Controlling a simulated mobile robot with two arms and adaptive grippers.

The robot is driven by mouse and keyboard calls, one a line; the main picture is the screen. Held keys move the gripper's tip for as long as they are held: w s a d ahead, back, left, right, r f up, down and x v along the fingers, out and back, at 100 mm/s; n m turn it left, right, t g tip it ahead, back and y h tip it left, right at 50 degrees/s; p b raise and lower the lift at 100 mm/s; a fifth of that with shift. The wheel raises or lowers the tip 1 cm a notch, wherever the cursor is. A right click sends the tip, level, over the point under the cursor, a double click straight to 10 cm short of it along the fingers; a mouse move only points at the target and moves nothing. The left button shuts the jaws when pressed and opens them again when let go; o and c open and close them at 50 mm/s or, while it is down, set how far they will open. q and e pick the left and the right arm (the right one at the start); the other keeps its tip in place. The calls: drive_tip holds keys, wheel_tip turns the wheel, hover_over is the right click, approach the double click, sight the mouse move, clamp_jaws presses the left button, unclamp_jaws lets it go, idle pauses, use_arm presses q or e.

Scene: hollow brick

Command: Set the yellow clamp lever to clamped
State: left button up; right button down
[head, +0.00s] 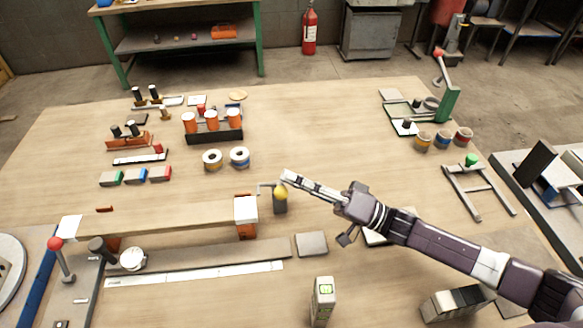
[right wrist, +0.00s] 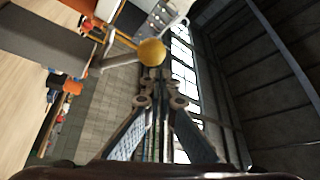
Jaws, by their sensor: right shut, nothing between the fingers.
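The yellow clamp lever knob (head: 281,193) sits on a small dark block (head: 280,206) near the middle of the table. A thin metal rod (head: 265,188) runs from it toward a white-and-orange block at the end of a wooden board. My right gripper (head: 286,177) is shut and empty, its fingertips right by the knob; I cannot tell if they touch. In the right wrist view the yellow knob (right wrist: 152,52) shows just beyond the shut fingertips (right wrist: 158,78), with its pale rod going left. My left gripper is not in view.
The wooden board (head: 170,220) lies left of the knob. A grey square block (head: 311,244) and an upright box with a green label (head: 323,300) stand in front. A black rack with orange cups (head: 214,125) stands behind. The table right of my forearm's far side is mostly clear.

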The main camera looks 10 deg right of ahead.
drive_tip(key=shift+s+f, duration=0.55)
